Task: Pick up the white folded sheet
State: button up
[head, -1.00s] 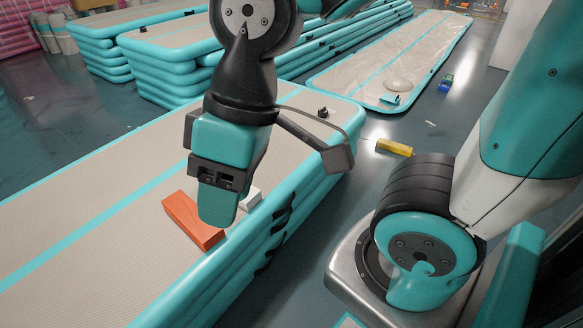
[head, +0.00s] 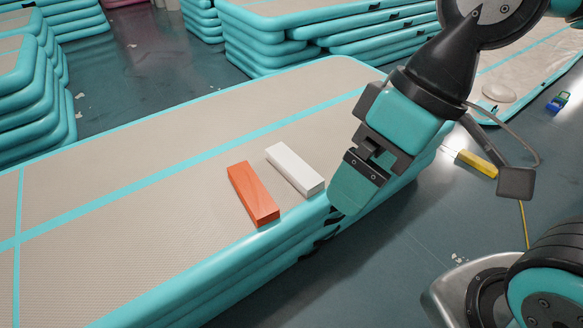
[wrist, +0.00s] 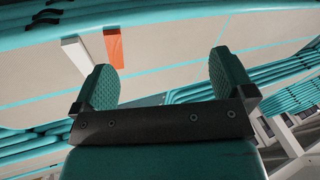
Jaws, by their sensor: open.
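The white folded sheet (head: 295,170) is a long, narrow white block lying flat on the top of the stacked inflatable tracks, near the edge. It also shows in the wrist view (wrist: 75,53), at upper left. My gripper (head: 349,191) is to the right of it in the head view, near the track's edge, and not touching it as far as I can tell. In the wrist view my gripper's two fingers (wrist: 166,80) stand apart with nothing between them.
An orange block (head: 253,193) lies beside the white sheet, to its left; it also shows in the wrist view (wrist: 114,47). A yellow block (head: 477,164) lies on the floor at right. More track stacks stand behind.

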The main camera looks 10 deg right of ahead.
aim_at(305, 179)
jog(key=u, duration=3.8)
jog(key=k, duration=2.4)
jog(key=z, duration=1.4)
jog(key=i, duration=1.05)
jog(key=u, duration=0.05)
